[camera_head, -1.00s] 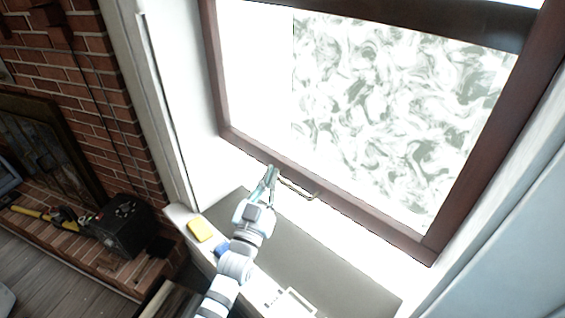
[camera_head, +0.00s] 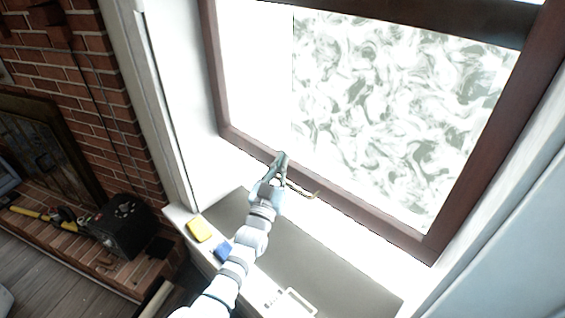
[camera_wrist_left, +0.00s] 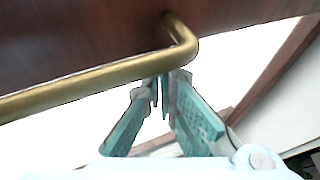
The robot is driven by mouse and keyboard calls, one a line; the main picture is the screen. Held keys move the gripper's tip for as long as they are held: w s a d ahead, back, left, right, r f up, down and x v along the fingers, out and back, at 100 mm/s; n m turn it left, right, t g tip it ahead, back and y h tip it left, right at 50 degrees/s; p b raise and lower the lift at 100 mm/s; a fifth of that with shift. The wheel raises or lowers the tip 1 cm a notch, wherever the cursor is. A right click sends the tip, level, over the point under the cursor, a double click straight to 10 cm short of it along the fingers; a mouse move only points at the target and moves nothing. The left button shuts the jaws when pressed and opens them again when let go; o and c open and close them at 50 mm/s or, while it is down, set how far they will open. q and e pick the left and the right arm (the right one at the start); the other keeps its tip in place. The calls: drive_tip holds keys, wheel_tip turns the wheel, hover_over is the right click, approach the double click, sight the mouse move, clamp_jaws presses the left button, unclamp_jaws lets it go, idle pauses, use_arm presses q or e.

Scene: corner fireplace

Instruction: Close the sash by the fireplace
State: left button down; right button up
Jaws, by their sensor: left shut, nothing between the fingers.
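The sash is a dark brown wooden frame with a bright, marbled pane, and its bottom rail (camera_head: 370,216) runs slantwise across the head view. A bright strip shows below the rail, above the grey sill. A brass bar handle (camera_head: 306,193) is fixed to the rail; in the left wrist view the handle (camera_wrist_left: 90,84) crosses from the left and bends into the wood. My left gripper (camera_head: 281,156) is shut and empty by the handle's left end. In the wrist view its fingertips (camera_wrist_left: 162,82) meet just under the bend; I cannot tell whether they touch it.
A yellow sponge (camera_head: 200,230) and a blue item (camera_head: 223,252) lie on the left ledge beside my arm. A white rectangular frame (camera_head: 298,302) is at the front. A black box (camera_head: 122,228) sits on the brick hearth, left. The grey sill (camera_head: 320,262) is largely bare.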

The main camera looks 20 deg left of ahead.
wheel_tip(320, 180, down, 18)
drive_tip(key=b, duration=1.8)
